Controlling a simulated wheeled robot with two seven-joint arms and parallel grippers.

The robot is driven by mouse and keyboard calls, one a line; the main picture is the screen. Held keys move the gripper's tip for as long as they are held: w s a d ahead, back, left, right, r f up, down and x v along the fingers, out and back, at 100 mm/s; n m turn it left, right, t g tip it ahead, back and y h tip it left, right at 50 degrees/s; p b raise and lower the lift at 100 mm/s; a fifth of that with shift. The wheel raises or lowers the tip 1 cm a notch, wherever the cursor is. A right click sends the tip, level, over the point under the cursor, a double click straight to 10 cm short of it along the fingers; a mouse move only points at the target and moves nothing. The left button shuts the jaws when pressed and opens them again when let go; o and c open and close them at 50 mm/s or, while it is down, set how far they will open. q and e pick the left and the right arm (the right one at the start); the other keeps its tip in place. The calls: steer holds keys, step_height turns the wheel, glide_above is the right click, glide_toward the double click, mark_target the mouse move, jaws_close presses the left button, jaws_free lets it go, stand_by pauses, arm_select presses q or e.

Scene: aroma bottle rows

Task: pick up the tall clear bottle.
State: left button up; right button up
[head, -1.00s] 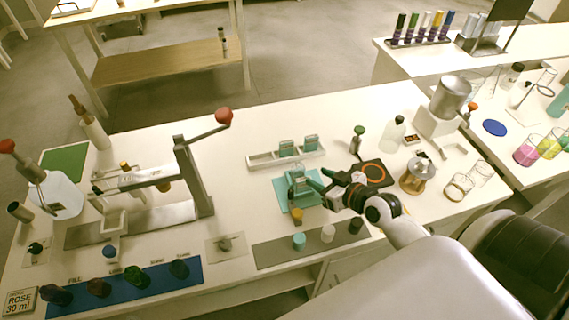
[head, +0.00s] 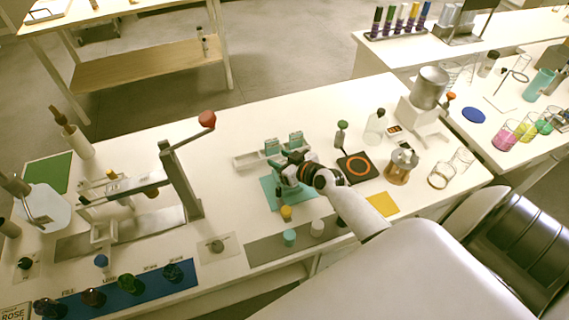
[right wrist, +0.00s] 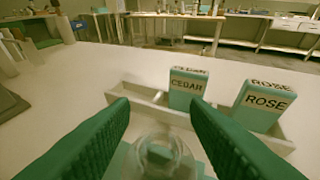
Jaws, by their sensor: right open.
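The tall clear bottle (right wrist: 160,158) shows at the bottom middle of the right wrist view, between my fingers and seen from above. In the head view my gripper covers most of it. It stands over the teal mat (head: 268,193). My right gripper (head: 281,184) is over that mat. In the right wrist view its two green fingers (right wrist: 158,125) are apart, one on each side of the bottle. I cannot tell whether they touch it. My left gripper is not in view.
A white tray (head: 246,163) with teal CEDAR (right wrist: 186,88) and ROSE (right wrist: 262,105) boxes lies just beyond the bottle. A green-capped bottle (head: 341,135) and a black pad with an orange ring (head: 344,178) are to the right. Small caps (head: 289,237) stand in front.

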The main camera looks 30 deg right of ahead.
steer(key=shift+w+f, duration=0.1)
steer(key=shift+w, duration=0.15)
steer(key=shift+s, duration=0.1)
steer(key=c, duration=0.9)
steer(key=shift+a, duration=0.1)
jaws_close()
steer(key=shift+s, duration=0.1)
